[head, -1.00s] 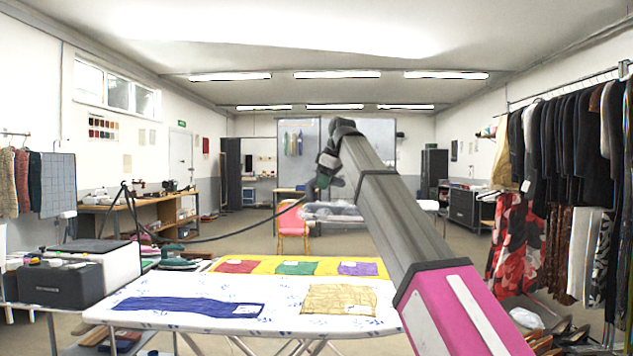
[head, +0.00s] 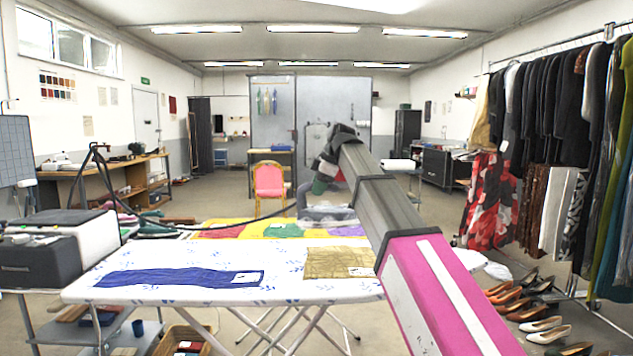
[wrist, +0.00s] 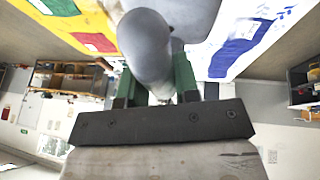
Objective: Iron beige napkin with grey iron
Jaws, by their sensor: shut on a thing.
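The beige napkin (head: 339,262) lies flat at the right of the white ironing board (head: 200,290), with a small white label on it. The grey iron (head: 324,212) is held by my gripper (wrist: 157,90) above and beyond the board's far edge, steam-like blur around it. In the wrist view the iron's rounded grey handle (wrist: 147,45) is between the green fingers, which are shut on it. The iron's sole is hidden by the blur and my arm. A dark cord runs from it to the left.
A blue napkin (head: 180,278) lies on the board's left part. A yellow cloth (head: 220,230) with red, green and purple patches lies behind the board. A black box (head: 40,262) stands at left, a cord stand (head: 95,165) behind it. Shoes (head: 535,300) and a clothes rack stand at right.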

